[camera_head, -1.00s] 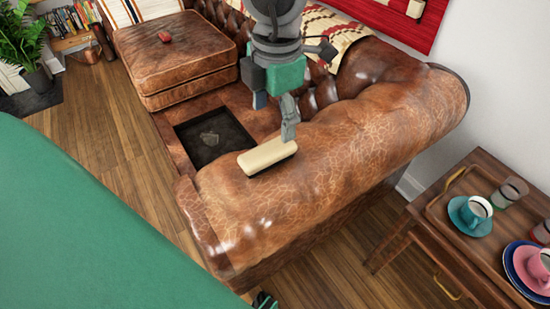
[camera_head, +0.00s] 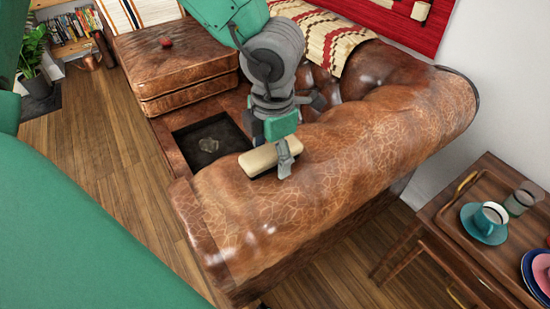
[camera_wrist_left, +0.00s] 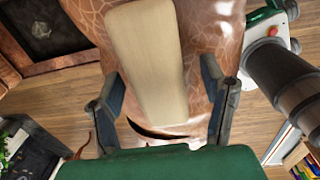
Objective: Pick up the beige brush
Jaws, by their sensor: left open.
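The beige brush (camera_head: 259,158) lies on the rounded arm of the brown leather sofa (camera_head: 330,150), near its inner edge. My left gripper (camera_head: 277,157) is over it from above, one finger showing on its near right side. In the left wrist view the pale brush (camera_wrist_left: 146,62) lies lengthwise between the two spread fingers of my left gripper (camera_wrist_left: 163,95). The fingers are open, with gaps to the brush on both sides. Part of the brush is hidden by the gripper in the head view. My right gripper is not seen.
A side table (camera_head: 435,215) at the right holds a teal cup (camera_head: 489,219) and other dishes. A leather cushion (camera_head: 172,78) is at the back left.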

